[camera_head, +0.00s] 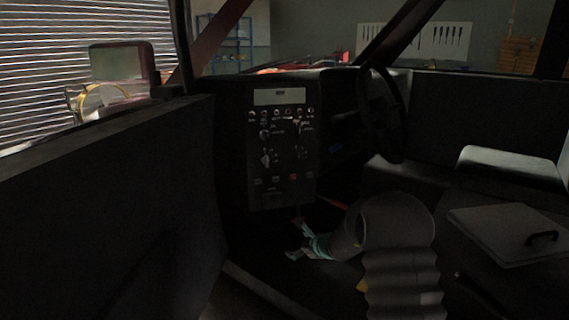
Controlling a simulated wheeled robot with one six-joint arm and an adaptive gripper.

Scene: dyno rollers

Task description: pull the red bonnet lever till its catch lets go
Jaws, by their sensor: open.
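My gripper (297,240) is low in the footwell, below the panel, and points left. Its two pale fingers are spread apart with nothing seen between them.
A control panel (281,150) with knobs and switches stands above my gripper. The steering wheel (382,110) is to the right. A dark door (110,200) fills the left. A grey lidded box (495,232) with a black handle is at right. The footwell is very dark.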

